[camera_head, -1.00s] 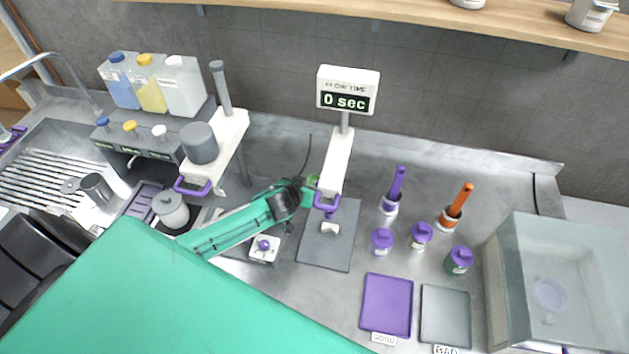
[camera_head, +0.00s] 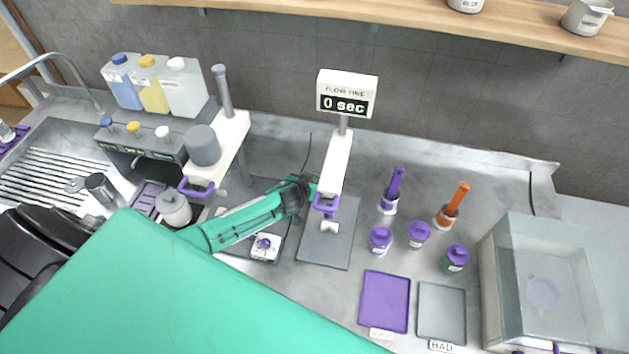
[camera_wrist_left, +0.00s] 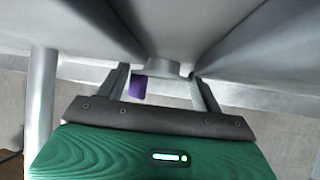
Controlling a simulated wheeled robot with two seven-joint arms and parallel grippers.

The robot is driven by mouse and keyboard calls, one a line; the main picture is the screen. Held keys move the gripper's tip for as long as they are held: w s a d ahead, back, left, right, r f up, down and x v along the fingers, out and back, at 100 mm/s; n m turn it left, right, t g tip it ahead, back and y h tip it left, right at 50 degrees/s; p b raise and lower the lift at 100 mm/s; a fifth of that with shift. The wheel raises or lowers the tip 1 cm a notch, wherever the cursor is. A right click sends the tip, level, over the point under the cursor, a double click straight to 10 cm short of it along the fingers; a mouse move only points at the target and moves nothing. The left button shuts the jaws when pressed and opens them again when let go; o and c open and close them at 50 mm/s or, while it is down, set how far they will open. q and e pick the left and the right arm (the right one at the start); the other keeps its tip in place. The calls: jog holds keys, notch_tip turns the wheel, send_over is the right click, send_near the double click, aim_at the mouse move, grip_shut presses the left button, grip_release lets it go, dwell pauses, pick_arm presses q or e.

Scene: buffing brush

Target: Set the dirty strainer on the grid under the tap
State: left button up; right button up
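The grid (camera_head: 45,178) of metal slats lies in the sink at the left of the head view, near the tap (camera_head: 70,68). I cannot tell surely which thing is the dirty strainer. A small metal cup (camera_head: 100,187) stands near the grid's right end. My right gripper is not in view.
Bottles and a dispenser (camera_head: 150,145) stand right of the sink, beside another white stand (camera_head: 215,155). Purple-lidded jars (camera_head: 380,238), trays (camera_head: 386,302) and a clear box (camera_head: 500,290) occupy the right. A wooden shelf (camera_head: 400,20) crosses the back wall. My green arm hides the foreground.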

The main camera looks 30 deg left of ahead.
pick_arm(q)
jog(key=c, duration=0.6)
jog(key=shift+o, duration=0.2)
jog(key=shift+r, duration=0.15)
